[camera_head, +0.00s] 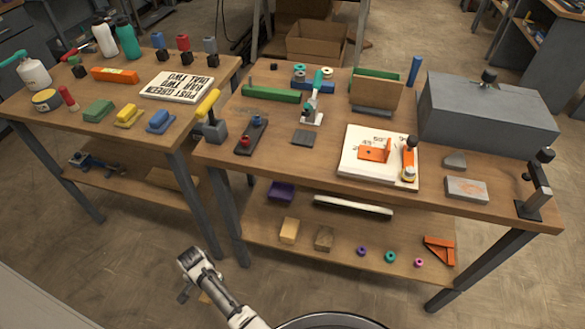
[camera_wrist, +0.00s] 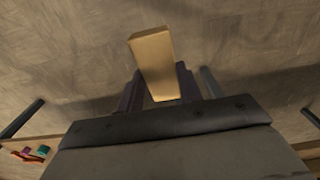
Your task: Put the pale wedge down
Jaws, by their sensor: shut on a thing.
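My gripper (camera_wrist: 159,88) is shut on the pale wedge (camera_wrist: 153,58), a tan tapered block that sticks out beyond the dark fingers in the wrist view. Bare floor shows behind it. In the head view my gripper (camera_head: 188,296) hangs low over the floor, in front of the two workbenches. A small tan patch by the fingers there may be the wedge, but it is too small to tell.
The right bench (camera_head: 270,175) holds a grey box (camera_head: 488,115), a white board (camera_head: 350,172) and several tools. Its lower shelf (camera_head: 340,228) carries a tan block (camera_head: 289,230), a brown block (camera_head: 324,238) and small rings, with bare room between. The left bench (camera_head: 60,128) is crowded.

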